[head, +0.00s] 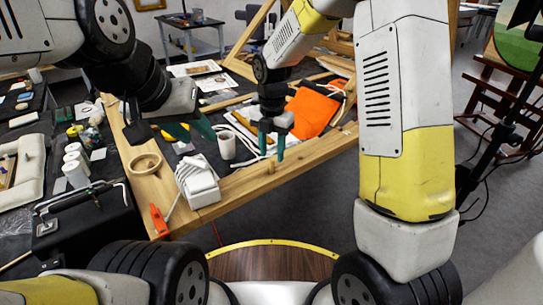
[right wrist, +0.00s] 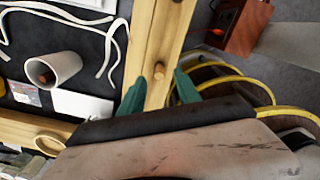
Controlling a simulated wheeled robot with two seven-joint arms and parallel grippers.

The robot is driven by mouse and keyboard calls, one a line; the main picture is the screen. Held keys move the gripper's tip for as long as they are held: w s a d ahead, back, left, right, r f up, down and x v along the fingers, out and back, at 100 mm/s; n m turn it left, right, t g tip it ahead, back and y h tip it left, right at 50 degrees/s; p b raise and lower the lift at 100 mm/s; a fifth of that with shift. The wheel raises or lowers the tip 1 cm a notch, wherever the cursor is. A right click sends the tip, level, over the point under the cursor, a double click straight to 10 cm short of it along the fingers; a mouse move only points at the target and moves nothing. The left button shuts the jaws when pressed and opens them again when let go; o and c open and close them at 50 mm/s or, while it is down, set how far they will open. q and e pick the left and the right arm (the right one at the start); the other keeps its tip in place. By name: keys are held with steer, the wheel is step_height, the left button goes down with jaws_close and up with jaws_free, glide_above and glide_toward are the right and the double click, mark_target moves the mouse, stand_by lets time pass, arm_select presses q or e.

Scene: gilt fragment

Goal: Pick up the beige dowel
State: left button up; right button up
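A small round-ended beige-brown peg (right wrist: 160,71), which looks like the dowel, shows against the wooden beam (right wrist: 158,35) in the right wrist view. It lies between the fingertips of my right gripper (right wrist: 160,80), with gaps on both sides. I cannot tell its height relative to the fingers. In the head view my right gripper (head: 272,150) points down over the beam (head: 240,185), its green fingers apart; I cannot make out the dowel there. My left gripper (head: 192,129) hangs further left over the table with its green fingers apart and nothing visible between them.
Floor lies beyond the beam.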

mark_target(271, 160)
step_height(271, 160, down, 5)
jaws_close()
stand_by(0.3)
